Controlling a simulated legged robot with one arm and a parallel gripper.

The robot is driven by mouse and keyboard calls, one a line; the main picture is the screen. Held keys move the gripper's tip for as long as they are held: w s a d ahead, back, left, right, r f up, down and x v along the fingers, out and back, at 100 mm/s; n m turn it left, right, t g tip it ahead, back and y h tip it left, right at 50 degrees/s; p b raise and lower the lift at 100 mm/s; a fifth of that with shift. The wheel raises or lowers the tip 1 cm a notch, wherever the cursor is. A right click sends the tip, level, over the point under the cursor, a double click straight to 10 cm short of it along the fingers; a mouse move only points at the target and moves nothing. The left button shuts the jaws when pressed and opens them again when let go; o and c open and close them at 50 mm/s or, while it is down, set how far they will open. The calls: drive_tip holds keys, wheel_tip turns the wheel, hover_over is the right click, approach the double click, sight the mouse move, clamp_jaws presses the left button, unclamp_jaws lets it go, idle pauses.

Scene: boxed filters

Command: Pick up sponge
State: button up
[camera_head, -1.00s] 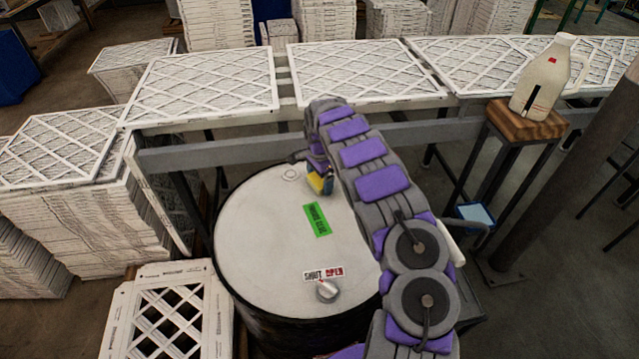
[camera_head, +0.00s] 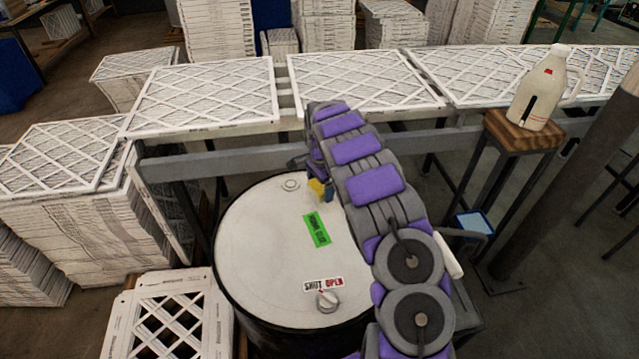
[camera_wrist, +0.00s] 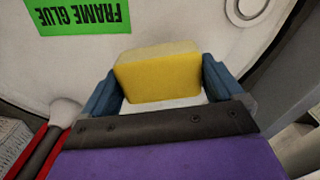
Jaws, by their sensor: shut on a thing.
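The yellow sponge (camera_wrist: 158,78) sits between the two blue fingers of my gripper (camera_wrist: 157,88) in the wrist view, with a finger against each side. In the head view, a small yellow part of the sponge (camera_head: 317,187) shows beside my gripper (camera_head: 323,191), over the far part of the white drum lid (camera_head: 262,245). My arm hides much of the gripper there. My gripper is shut on the sponge. I cannot tell whether the sponge touches the lid or is clear of it.
The lid has a green "FRAME GLUE" label (camera_head: 316,230) and a knob (camera_head: 327,301) near a shut/open sign. A table with framed filters (camera_head: 205,95) stands behind the drum. A white jug (camera_head: 540,88) stands on a wooden stool (camera_head: 525,128) at right. Stacked filters (camera_head: 75,225) stand at left.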

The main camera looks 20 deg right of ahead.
drive_tip(key=shift+s+a+r+p, duration=0.3)
drive_tip(key=shift+s+a, duration=0.35)
drive_tip(key=shift+s, duration=1.6)
drive_tip(key=shift+s+a+r+p, duration=0.15)
drive_tip(key=shift+s+a+p, duration=0.4)
drive_tip(key=shift+s, duration=1.75)
drive_tip(key=shift+s+a+r+p, duration=0.25)
drive_tip(key=shift+s+a, duration=0.55)
drive_tip(key=shift+s, duration=1.45)
drive_tip(key=shift+w+a+r+n, duration=0.2)
drive_tip(key=shift+a+r+n, duration=0.1)
drive_tip(key=shift+a+n, duration=0.2)
drive_tip(key=w+a+r+n, duration=0.1)
drive_tip(key=a+r+n, duration=0.7)
drive_tip(key=a+n, duration=0.5)
drive_tip(key=n, duration=0.2)
drive_tip(key=shift+w+a+r+n, duration=0.2)
drive_tip(key=shift+a+r+n, duration=0.1)
drive_tip(key=shift+a+r, duration=0.05)
drive_tip(key=shift+s, duration=0.1)
